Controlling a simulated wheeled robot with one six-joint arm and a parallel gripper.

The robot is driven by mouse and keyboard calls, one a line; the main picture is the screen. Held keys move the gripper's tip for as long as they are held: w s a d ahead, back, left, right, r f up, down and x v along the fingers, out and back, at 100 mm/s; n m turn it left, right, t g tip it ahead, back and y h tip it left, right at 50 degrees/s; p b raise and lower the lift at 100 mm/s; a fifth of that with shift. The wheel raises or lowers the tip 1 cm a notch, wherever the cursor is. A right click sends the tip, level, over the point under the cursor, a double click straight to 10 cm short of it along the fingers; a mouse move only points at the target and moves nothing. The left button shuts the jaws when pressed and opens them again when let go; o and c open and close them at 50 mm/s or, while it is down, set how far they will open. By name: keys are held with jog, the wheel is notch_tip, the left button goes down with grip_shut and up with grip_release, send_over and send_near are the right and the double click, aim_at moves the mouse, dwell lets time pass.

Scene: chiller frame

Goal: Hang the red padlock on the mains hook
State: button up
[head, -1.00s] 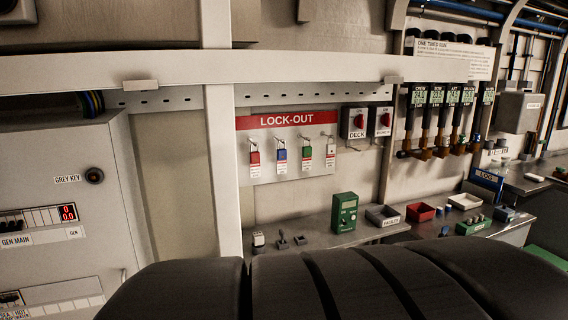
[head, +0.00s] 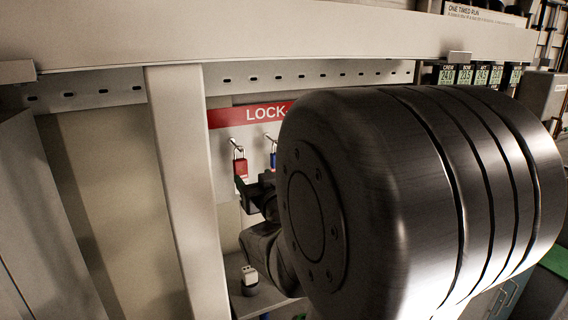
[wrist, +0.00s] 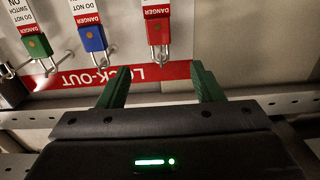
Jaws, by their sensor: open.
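The red padlock (head: 240,165) hangs by its shackle from a hook on the lock-out board, at the board's left end. In the wrist view, which shows the board upside down, the red padlock (wrist: 157,30) hangs with a white and red danger tag. My gripper (wrist: 162,85) is open and empty, its two green fingers apart, with the padlock seen beyond the gap between them. In the head view my gripper (head: 262,192) is just below and right of the padlock, partly hidden by my arm. I cannot make out the mains hook.
A blue padlock (wrist: 92,38) and a green padlock (wrist: 38,46) hang beside the red one. A pale upright post (head: 185,180) stands left of the board, and a wide beam (head: 270,35) crosses above. A small white-topped item (head: 249,278) stands on the bench below.

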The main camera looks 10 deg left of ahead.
aim_at(241, 163)
jog(key=p+x, duration=0.1)
jog(key=x, duration=0.6)
jog(key=shift+f+p+x, duration=0.2)
jog(key=shift+p+x, duration=0.55)
jog(key=shift+x, duration=0.6)
jog(key=shift+f+p+x, duration=0.2)
jog(key=shift+p+x, duration=0.5)
jog(key=shift+x, duration=0.65)
jog(key=c, duration=1.2)
jog(key=shift+o, duration=0.2)
jog(key=shift+r, duration=0.2)
